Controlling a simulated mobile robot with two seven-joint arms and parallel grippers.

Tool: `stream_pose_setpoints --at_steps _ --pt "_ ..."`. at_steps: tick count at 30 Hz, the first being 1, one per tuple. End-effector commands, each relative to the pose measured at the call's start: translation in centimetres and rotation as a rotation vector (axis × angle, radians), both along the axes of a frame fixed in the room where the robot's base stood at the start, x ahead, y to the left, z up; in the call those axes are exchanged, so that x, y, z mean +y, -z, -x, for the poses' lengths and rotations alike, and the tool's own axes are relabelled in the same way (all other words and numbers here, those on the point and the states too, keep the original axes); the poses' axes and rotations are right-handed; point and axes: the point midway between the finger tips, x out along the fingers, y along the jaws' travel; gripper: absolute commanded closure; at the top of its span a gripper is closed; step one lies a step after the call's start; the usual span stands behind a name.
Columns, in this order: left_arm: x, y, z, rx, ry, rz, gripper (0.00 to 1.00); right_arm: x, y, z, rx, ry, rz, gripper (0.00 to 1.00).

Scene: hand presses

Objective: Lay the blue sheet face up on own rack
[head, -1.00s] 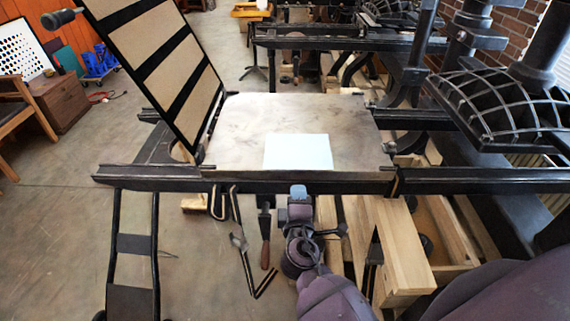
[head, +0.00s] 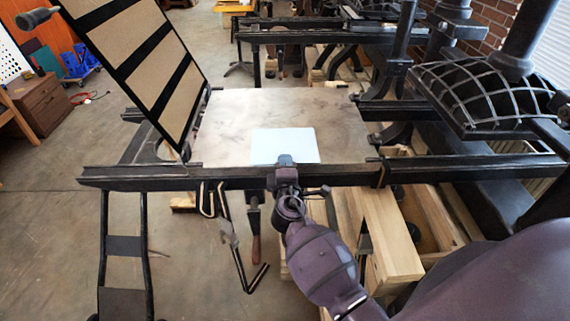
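A pale blue sheet (head: 270,144) lies flat on the stone-coloured bed of the near hand press, at the bed's front edge. Which face is up I cannot tell; the upper side looks plain. My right gripper (head: 285,160) comes up from below right, and its tip overlaps the sheet's front edge in the head view. The fingers are seen from behind, so whether they are open, shut or touching the sheet is hidden. My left gripper is not in view. I cannot make out a rack for the sheet.
The press bed (head: 228,118) is otherwise bare. A raised black frame with tan panels (head: 150,62) leans over its left side. A dark rail (head: 130,177) runs along the front. A ribbed black press part (head: 485,95) stands at right. Open floor (head: 45,235) lies at left.

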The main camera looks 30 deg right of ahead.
Motion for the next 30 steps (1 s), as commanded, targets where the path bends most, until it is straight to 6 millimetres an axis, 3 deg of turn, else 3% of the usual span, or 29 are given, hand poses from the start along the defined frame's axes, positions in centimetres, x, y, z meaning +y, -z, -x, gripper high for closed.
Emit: stream_pose_setpoints --at_steps 13,21,30 --pt "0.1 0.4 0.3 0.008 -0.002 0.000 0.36 -0.3 0.0 -0.6 0.000 0.000 0.000 0.80" --pt "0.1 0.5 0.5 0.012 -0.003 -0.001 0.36 -0.3 0.0 -0.6 0.000 0.000 0.000 1.00" --pt "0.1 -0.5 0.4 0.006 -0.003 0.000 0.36 -0.3 -1.1 -0.6 -0.003 0.000 -0.001 1.00"
